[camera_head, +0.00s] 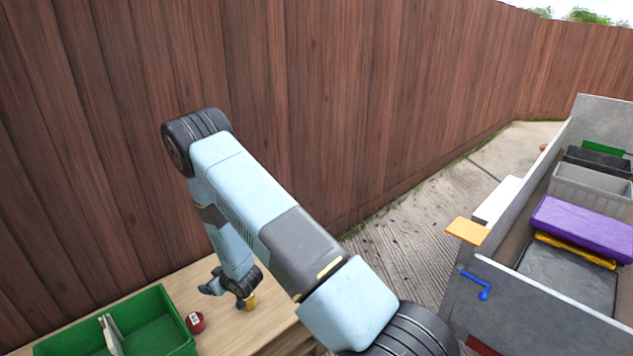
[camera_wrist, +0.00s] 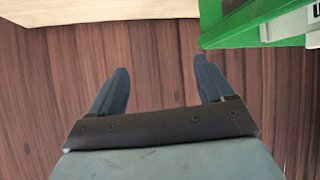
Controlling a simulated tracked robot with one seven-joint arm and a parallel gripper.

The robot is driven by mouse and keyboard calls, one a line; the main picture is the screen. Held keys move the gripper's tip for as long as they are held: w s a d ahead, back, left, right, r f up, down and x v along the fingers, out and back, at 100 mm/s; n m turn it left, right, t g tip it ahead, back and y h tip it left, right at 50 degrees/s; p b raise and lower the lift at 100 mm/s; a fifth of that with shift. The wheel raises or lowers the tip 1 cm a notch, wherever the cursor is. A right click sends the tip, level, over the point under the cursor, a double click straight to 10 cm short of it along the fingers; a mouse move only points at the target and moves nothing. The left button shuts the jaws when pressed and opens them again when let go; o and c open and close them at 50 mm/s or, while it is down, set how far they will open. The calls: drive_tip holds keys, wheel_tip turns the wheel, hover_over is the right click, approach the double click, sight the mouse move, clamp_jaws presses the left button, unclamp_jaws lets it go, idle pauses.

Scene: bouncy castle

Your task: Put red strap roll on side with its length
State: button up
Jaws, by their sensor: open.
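The red strap roll (camera_head: 195,322) rests on the wooden table (camera_head: 275,320), just right of the green crate (camera_head: 170,343) in the head view. A pale label shows on its face; its exact pose is too small to tell. My gripper (camera_head: 225,294) is above and to the right of the roll in the head view. In the wrist view my gripper (camera_wrist: 161,78) has its two fingers wide apart with nothing between them. The roll is not clearly seen in the wrist view. The table (camera_wrist: 95,9) and green crate (camera_wrist: 250,26) show along its top edge.
A small yellow object (camera_head: 250,301) is on the table close beside my gripper. A tall wooden fence (camera_head: 330,90) stands behind the table. At the right, a grey trailer (camera_head: 560,325) holds a purple case (camera_head: 585,228) and bins. Some table to the right is bare.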

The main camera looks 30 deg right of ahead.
drive_tip(key=w+d+r+m+h, duration=0.1)
drive_tip(key=d+r, duration=0.2)
drive_tip(key=r, duration=0.7)
drive_tip(key=w+d+r+m+h, duration=0.1)
drive_tip(key=d+r+h, duration=0.15)
drive_tip(key=r, duration=0.75)
drive_tip(key=s+d+r+m+g+h, duration=0.1)
drive_tip(key=s+d+r, duration=0.3)
drive_tip(key=r, duration=0.5)
drive_tip(key=s+d+r+m, duration=0.1)
drive_tip(key=s+d+r, duration=0.3)
drive_tip(key=r, duration=0.4)
drive_tip(key=s+d+r+m+g, duration=0.1)
drive_tip(key=s+r, duration=0.4)
drive_tip(key=s, duration=0.6)
drive_tip(key=s+d+r+g, duration=0.1)
drive_tip(key=s+r, duration=0.4)
drive_tip(key=s, duration=0.5)
drive_tip(key=s+d+r+m+g+h, duration=0.1)
drive_tip(key=s+d+r, duration=0.2)
drive_tip(key=s, duration=0.8)
wheel_tip(320, 180, up, 2)
drive_tip(key=shift+s+d+r+m, duration=0.15)
drive_tip(key=shift+s+d+m, duration=0.15)
drive_tip(key=shift+s+d, duration=0.05)
drive_tip(key=shift+s, duration=0.35)
drive_tip(key=shift+c, duration=0.7)
